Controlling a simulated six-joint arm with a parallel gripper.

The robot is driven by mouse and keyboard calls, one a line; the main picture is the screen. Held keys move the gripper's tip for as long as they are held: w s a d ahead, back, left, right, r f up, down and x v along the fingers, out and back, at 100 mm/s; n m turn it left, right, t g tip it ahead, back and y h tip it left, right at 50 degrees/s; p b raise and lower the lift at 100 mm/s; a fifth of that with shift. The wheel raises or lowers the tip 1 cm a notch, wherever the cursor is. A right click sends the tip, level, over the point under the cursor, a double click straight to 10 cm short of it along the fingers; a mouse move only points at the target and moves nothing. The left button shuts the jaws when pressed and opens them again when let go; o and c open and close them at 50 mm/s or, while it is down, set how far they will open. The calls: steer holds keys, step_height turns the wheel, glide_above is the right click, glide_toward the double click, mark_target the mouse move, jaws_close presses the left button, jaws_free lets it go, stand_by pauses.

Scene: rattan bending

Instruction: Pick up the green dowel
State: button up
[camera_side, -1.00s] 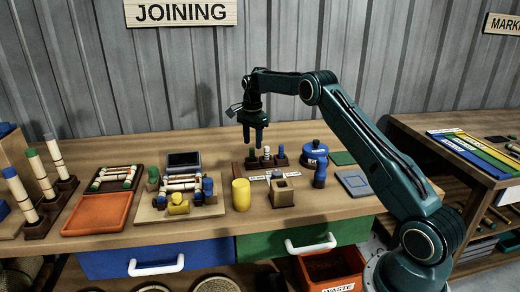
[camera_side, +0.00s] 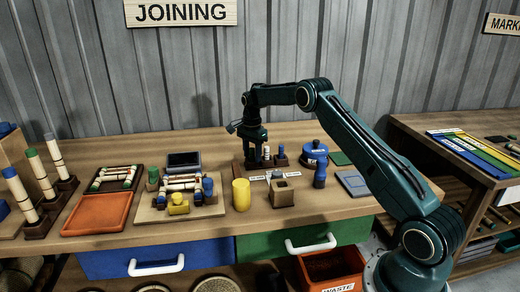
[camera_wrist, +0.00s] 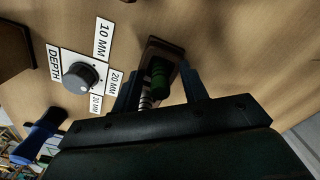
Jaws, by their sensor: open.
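The green dowel (camera_wrist: 160,78) stands in a small dark wooden holder (camera_wrist: 166,47) and is seen from above in the wrist view. A pale ridged piece (camera_wrist: 147,98) is beside it, partly hidden by my gripper. My gripper (camera_wrist: 160,88) is open, with one finger on each side of the green dowel; I cannot tell whether either touches it. In the side view my gripper (camera_side: 256,160) is down at the holder on the bench, and its fingers hide the green dowel. A white ridged dowel (camera_side: 266,153) shows just right of the fingers.
A grey knob (camera_wrist: 80,77) sits on a plate with depth labels. In the side view, a blue round container (camera_side: 315,155) and a blue cylinder (camera_side: 320,175) stand to the right.

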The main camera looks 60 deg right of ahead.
mark_target(252, 149)
stand_by(0.3)
jaws_close()
steer(key=shift+r, duration=5.05)
steer(key=shift+s+a, duration=0.1)
steer(key=s+a, duration=0.5)
steer(key=s, duration=0.4)
steer(key=s+a, duration=0.6)
steer(key=s, duration=0.4)
steer(key=shift+r, duration=0.25)
